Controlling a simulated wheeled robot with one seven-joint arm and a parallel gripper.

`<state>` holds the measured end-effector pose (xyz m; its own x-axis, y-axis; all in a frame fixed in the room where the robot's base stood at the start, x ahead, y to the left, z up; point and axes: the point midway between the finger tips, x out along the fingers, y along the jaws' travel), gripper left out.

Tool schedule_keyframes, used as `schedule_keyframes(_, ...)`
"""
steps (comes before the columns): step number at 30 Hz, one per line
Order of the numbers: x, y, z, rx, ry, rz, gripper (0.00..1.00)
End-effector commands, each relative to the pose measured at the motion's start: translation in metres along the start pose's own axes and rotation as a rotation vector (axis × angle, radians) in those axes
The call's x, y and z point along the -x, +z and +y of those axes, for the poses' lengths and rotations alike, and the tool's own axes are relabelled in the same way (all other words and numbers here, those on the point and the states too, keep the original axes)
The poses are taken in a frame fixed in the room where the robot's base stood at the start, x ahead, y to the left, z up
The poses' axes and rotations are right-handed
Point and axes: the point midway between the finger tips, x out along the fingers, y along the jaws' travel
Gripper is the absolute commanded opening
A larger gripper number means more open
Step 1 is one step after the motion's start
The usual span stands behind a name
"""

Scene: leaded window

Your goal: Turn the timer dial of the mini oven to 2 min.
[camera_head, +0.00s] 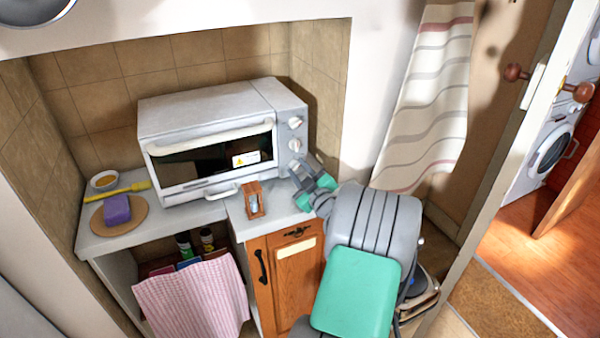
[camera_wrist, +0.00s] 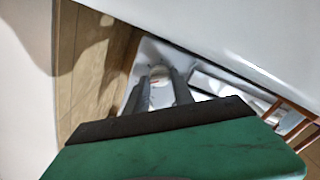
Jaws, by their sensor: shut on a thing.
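The white mini oven (camera_head: 205,115) stands on the counter with its glass door shut. Its right-hand panel shows an upper dial (camera_head: 295,122) and a middle dial (camera_head: 295,145); their markings are too small to read. My gripper (camera_head: 300,170) is at the lower part of this panel and hides what is there. In the wrist view, the two grey fingers of my gripper (camera_wrist: 160,85) are shut on a pale round dial (camera_wrist: 159,72), apparently the lowest one and likely the timer. Its pointer and scale cannot be read.
A wooden-framed sandglass (camera_head: 254,199) stands on the counter left of my gripper. A purple sponge (camera_head: 117,209) on a round board, a yellow brush (camera_head: 122,192) and a small bowl (camera_head: 104,181) are further left. A tiled wall encloses the counter.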

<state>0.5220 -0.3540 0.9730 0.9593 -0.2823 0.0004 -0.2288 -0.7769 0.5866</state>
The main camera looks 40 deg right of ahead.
Motion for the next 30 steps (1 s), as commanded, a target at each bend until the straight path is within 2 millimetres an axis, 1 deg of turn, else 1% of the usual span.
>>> schedule_keyframes(1, 0.000, 0.000, 0.000, 0.000, 0.000, -0.001, 0.30)
schedule_keyframes(9, 0.000, 0.000, 0.000, 0.001, 0.000, -0.001, 0.51)
schedule_keyframes(17, 0.002, 0.001, 0.000, 0.001, 0.000, -0.001, 0.51)
schedule_keyframes(20, 0.013, 0.002, 0.000, 0.000, 0.002, -0.002, 0.51)
schedule_keyframes(27, 0.062, 0.003, 0.000, 0.001, 0.004, -0.004, 0.51)
schedule_keyframes(30, 0.075, 0.002, 0.000, 0.002, 0.003, -0.002, 0.51)
